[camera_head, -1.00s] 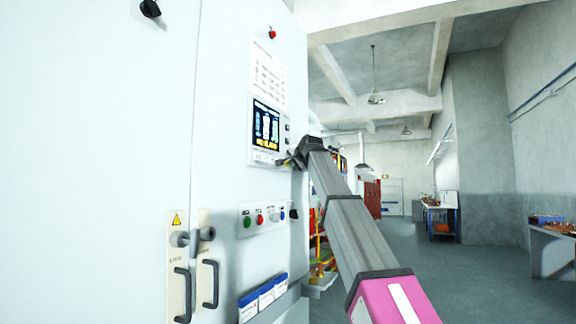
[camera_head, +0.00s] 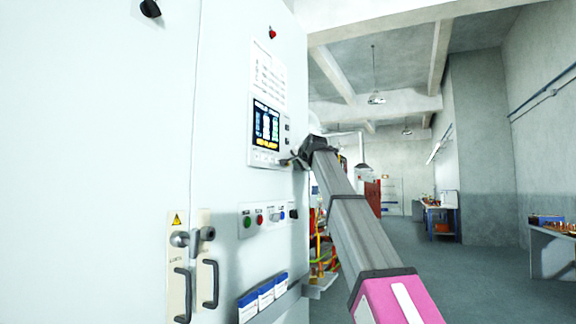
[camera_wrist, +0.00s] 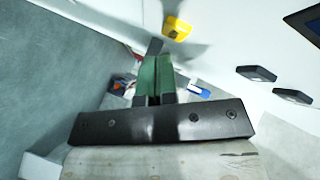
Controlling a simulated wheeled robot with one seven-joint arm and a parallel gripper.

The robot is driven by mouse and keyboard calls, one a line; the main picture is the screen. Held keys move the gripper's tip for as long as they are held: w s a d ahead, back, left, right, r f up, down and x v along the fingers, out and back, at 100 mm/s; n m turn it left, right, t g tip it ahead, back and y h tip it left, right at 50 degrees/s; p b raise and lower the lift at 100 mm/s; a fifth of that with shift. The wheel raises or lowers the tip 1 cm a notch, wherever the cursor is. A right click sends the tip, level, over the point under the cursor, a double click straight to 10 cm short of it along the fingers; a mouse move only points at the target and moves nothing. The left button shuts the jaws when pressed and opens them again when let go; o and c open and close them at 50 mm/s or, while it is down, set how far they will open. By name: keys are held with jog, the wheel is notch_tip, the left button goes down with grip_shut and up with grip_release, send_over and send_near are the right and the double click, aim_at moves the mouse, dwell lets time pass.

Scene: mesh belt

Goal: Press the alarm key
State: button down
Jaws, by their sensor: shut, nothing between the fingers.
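A control panel (camera_head: 254,156) with a lit screen (camera_head: 266,125) is on the pale cabinet front. Two dark keys (camera_head: 287,134) show right of the screen; they also show in the wrist view (camera_wrist: 256,73). A yellow key (camera_wrist: 177,28) is in line with them in the wrist view. No label is readable, so I cannot tell by text which is the alarm key. My gripper (camera_head: 290,160) is shut and empty at the panel's lower right. In the wrist view its fingertips (camera_wrist: 155,48) are just below and left of the yellow key; contact cannot be told.
Below the panel are a row of coloured buttons (camera_head: 262,217) and a rack of blue and white boxes (camera_head: 264,296). Door handles (camera_head: 182,294) stick out at the left. Right of the cabinet is open floor (camera_head: 470,270), with workbenches (camera_head: 440,218) farther off.

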jog(key=shift+d, duration=0.1)
jog(key=d, duration=0.1)
jog(key=s+d, duration=0.1)
jog(key=d, duration=0.2)
jog(key=shift+s+d, duration=0.25)
jog(key=shift+s, duration=0.1)
dwell(0.6)
jog(key=s+d+f+n+g+h, duration=0.15)
jog(key=d+f, duration=0.25)
jog(key=f, duration=1.4)
jog(key=s+d+f+g+h, duration=0.1)
jog(key=d+f+g, duration=0.2)
jog(key=f, duration=1.4)
jog(key=s+d+f+n+g+h, duration=0.15)
jog(key=d+f, duration=0.25)
jog(key=f, duration=1.4)
jog(key=s+d+f+n+g+h, duration=0.1)
jog(key=s+d+f+g, duration=0.1)
jog(key=s+f, duration=0.7)
jog(key=s+d+f+n+g+h, duration=0.1)
jog(key=s+d+f+g, duration=0.2)
jog(key=s+f, duration=0.7)
jog(key=s+d+f+n+g, duration=0.1)
jog(key=s+d+f, duration=0.4)
jog(key=s+f, duration=0.5)
notch_tip(320, 180, down, 6)
jog(key=shift+d+g+h, duration=0.25)
jog(key=shift+g+h, duration=0.15)
jog(key=shift+g, duration=0.5)
jog(key=shift+s, duration=0.1)
